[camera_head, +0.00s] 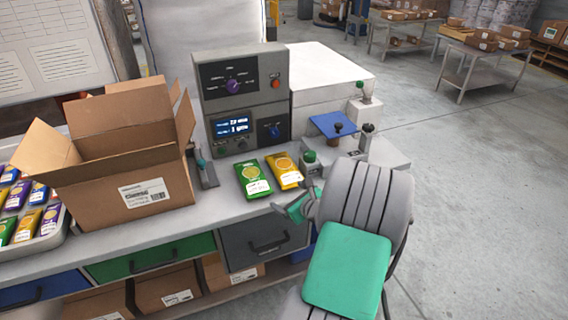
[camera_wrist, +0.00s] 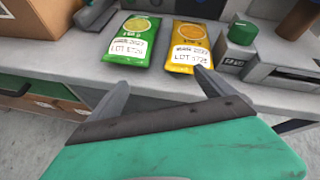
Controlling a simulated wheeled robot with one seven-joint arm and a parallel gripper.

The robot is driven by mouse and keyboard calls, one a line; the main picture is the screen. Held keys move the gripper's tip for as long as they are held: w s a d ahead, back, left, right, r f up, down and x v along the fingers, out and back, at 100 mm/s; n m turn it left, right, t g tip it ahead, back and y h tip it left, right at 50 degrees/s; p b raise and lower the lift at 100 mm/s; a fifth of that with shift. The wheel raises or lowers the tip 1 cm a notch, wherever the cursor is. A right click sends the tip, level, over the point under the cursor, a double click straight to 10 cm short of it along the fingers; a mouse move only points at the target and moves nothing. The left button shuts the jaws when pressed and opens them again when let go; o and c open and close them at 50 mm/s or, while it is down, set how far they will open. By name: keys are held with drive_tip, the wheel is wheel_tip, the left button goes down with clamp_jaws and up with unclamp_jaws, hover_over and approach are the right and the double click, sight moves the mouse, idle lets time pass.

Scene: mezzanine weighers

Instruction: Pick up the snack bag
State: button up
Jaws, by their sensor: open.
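Two snack bags lie flat side by side on the grey bench top, in front of the weighing machine. The green snack bag (camera_head: 254,178) is on the left and the yellow-orange snack bag (camera_head: 284,170) is on the right. Both also show at the top of the wrist view, green (camera_wrist: 133,40) and yellow-orange (camera_wrist: 190,47), each with a white lot label. My gripper (camera_wrist: 150,85) is open and empty at the bench's front edge, on the near side of the bags. One finger points close to the yellow-orange bag's near edge; I cannot tell whether they touch.
An open cardboard box (camera_head: 130,155) stands left of the bags. A tray (camera_head: 52,240) of several coloured packets sits at the far left. The control panel (camera_head: 240,100) rises behind the bags, and a green button (camera_head: 310,157) is close on the right. Open floor lies right of the bench.

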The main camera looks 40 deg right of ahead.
sight(294, 184)
drive_tip(key=shift+o, duration=0.4)
drive_tip(key=d+m, duration=0.1)
drive_tip(key=s+d+m+h, duration=0.1)
drive_tip(key=d+m, duration=0.1)
drive_tip(key=s+d+m, duration=0.1)
drive_tip(key=shift+d+f+m+t+h, duration=0.1)
drive_tip(key=shift+d+m+t+h, duration=0.05)
drive_tip(key=shift+m+t+h, duration=0.15)
drive_tip(key=x, duration=0.3)
drive_tip(key=p+x, duration=0.1)
drive_tip(key=x, duration=0.3)
drive_tip(key=shift+w+d, duration=0.2)
drive_tip(key=shift+w, duration=0.1)
drive_tip(key=shift+c, duration=0.2)
drive_tip(key=c, duration=1.2)
drive_tip(key=shift+c, duration=0.4)
drive_tip(key=shift+r, duration=0.3)
